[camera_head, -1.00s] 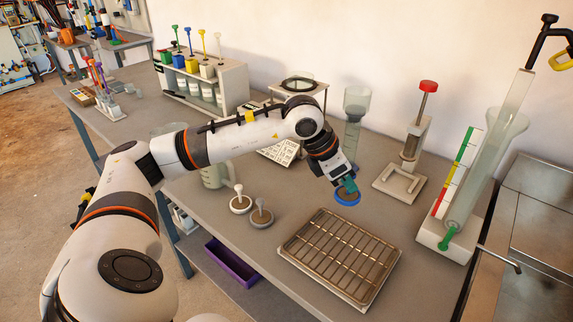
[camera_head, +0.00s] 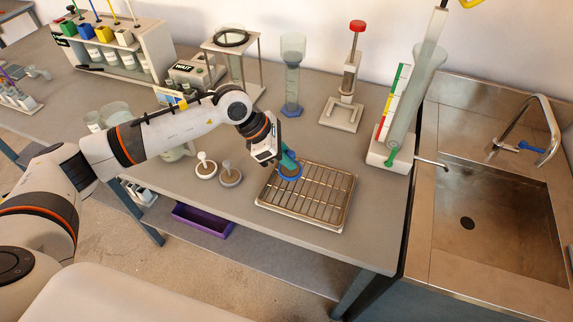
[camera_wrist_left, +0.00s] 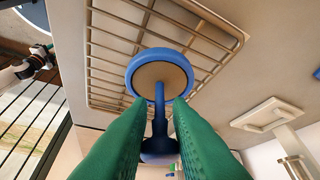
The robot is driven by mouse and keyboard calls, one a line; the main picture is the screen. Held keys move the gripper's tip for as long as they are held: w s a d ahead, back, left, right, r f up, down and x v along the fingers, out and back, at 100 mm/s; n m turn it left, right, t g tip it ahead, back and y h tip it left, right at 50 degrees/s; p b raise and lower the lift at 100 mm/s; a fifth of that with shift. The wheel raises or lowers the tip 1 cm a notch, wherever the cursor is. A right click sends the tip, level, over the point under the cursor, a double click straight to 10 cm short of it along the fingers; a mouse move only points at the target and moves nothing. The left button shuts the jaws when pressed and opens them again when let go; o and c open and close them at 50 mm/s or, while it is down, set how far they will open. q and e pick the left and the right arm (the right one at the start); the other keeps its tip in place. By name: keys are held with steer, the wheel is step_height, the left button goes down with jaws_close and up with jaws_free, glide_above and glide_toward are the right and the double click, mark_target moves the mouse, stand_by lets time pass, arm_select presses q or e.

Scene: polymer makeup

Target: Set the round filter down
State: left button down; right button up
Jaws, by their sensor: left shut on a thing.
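My left gripper (camera_head: 286,158), with green fingers, is shut on the stem of the round filter (camera_head: 291,174). The filter is a tan disc with a blue rim and a blue stem. In the head view it overlaps the far left part of the metal wire rack (camera_head: 306,205). In the left wrist view the filter's disc (camera_wrist_left: 160,75) shows face-on against the rack's bars (camera_wrist_left: 110,48), its stem between the fingers (camera_wrist_left: 157,140). I cannot tell whether it touches the bars. A small white and black part at that view's left edge may be my right arm's end.
Two small stemmed discs, white (camera_head: 206,168) and grey (camera_head: 230,177), stand left of the rack. A measuring cylinder (camera_head: 292,80) and a red-topped press (camera_head: 346,95) stand behind it. A sink (camera_head: 490,210) lies to the right. The rack's near part is bare.

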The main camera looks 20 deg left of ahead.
mark_target(287, 169)
arm_select(q)
step_height(287, 169, down, 3)
steer(key=shift+f+p, duration=0.15)
steer(key=shift+p, duration=0.15)
steer(key=shift+f, duration=0.3)
steer(key=c, duration=1.3)
jaws_free()
steer(key=shift+r, duration=0.15)
steer(key=shift+a+r, duration=0.1)
steer(key=shift+r, duration=0.1)
steer(key=b+v, duration=0.1)
steer(key=v, duration=1)
steer(key=shift+s+a+r+b, duration=0.1)
steer(key=shift+s+r+b, duration=0.05)
steer(key=shift+r+b, duration=0.2)
steer(key=shift+f, duration=0.1)
